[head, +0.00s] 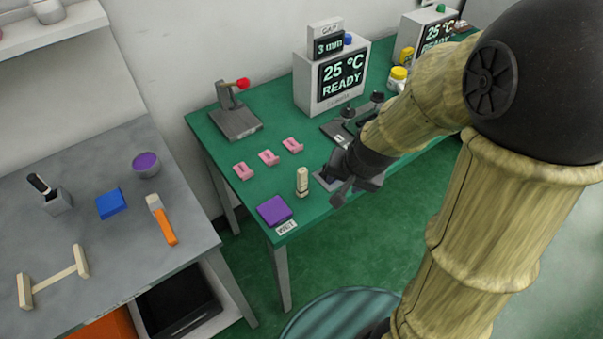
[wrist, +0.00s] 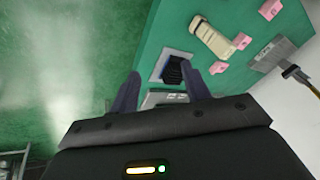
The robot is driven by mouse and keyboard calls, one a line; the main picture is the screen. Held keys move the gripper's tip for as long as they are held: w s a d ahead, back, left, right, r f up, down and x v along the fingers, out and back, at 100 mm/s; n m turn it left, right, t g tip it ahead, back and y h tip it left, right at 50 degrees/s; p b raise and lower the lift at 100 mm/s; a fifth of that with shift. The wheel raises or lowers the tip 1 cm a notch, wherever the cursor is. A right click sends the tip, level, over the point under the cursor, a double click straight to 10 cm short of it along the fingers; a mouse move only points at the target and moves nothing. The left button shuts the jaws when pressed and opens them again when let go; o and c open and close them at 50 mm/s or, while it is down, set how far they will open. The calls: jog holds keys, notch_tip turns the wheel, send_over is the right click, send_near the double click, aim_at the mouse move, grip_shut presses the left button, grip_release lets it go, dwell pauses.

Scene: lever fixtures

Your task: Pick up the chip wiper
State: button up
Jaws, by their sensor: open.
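My gripper (head: 345,188) is over the front edge of the green table (head: 218,148), its two fingers apart. In the wrist view the fingers (wrist: 160,88) are open with nothing held between them. Beyond their tips a dark ribbed piece (wrist: 174,71) lies on a pale-rimmed pad, mostly hidden by my gripper in the head view. A beige ringed peg (head: 302,182) stands left of my gripper; it also shows in the wrist view (wrist: 213,40). I cannot tell for sure which thing is the chip wiper.
A display box (head: 330,80) stands behind. The grey table (head: 75,230) at left holds an orange-handled tool (head: 165,226).

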jog(key=w+a+r+m+h+p, duration=0.1)
jog(key=w+a+r+m+p, duration=0.4)
jog(key=w+r+m+p, duration=0.9)
jog(key=s+a+f+m+g+p, duration=0.1)
jog(key=s+a+m+g+p, duration=0.3)
jog(key=s+m+p, duration=0.3)
jog(key=m+p, duration=0.2)
jog(key=m, duration=0.2)
jog(key=shift+f, duration=0.25)
jog(key=shift+s, duration=0.1)
jog(key=p, duration=0.1)
send_over(302, 183)
jog(key=w, duration=0.2)
notch_tip(302, 183, down, 12)
jog(key=shift+w+d+f, duration=0.1)
jog(key=shift+d, duration=0.05)
